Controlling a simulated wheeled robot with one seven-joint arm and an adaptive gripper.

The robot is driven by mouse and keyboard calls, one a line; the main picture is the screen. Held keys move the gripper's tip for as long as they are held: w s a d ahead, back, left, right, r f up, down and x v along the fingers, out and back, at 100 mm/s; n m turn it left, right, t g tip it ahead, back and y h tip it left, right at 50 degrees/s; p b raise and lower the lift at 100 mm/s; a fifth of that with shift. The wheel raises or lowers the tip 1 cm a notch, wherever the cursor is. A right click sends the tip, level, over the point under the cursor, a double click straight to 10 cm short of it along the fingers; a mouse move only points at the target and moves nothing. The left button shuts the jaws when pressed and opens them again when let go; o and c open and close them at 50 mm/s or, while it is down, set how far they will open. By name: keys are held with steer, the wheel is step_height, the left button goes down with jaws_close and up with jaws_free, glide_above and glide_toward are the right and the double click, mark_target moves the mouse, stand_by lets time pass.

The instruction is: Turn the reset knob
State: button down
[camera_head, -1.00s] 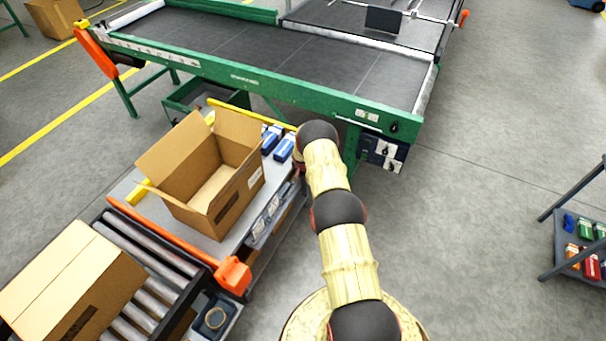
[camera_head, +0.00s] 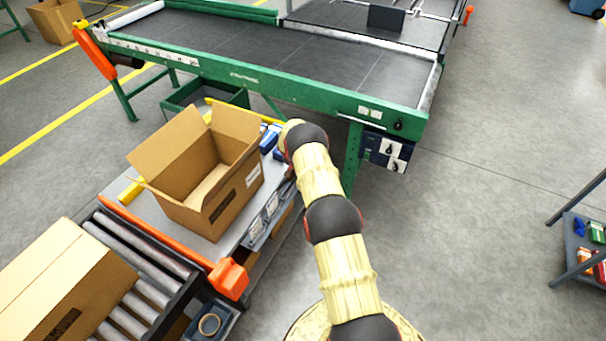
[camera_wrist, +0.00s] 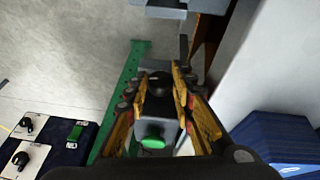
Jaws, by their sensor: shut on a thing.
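In the wrist view my gripper (camera_wrist: 160,80) has its two yellow-and-black fingers on either side of a black knob (camera_wrist: 157,86). The fingers are shut on this knob, which sits on a small grey box with a green button (camera_wrist: 153,143) on its near part. No label shows, and the fingers hide the knob's sides. In the head view my own arm hides the gripper and this knob. Another panel with black knobs (camera_head: 392,150) hangs under the green conveyor's near right corner; it also shows at lower left in the wrist view (camera_wrist: 25,143).
An open cardboard box (camera_head: 205,195) stands on the grey table left of my arm. Blue packs (camera_head: 270,140) lie beside it, close to the arm. The green conveyor (camera_head: 290,88) is beyond. The floor on the right is clear up to a dark shelf (camera_head: 580,250).

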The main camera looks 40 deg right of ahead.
steer(key=c, duration=1.5)
jaws_free()
steer(key=shift+w+r, duration=0.1)
steer(key=shift+w, duration=0.05)
steer(key=shift+c, duration=0.2)
steer(key=shift+r+t+p, duration=0.1)
steer(key=shift+t+p, duration=0.2)
steer(key=shift+p, duration=0.7)
steer(key=t+p, duration=0.1)
steer(key=p, duration=0.1)
steer(key=y+p, duration=0.1)
steer(key=p, duration=0.2)
steer(key=shift+s+m+t, duration=0.25)
steer(key=shift+m+t, duration=0.05)
steer(key=shift+t, duration=0.1)
steer(key=shift+p, duration=0.6)
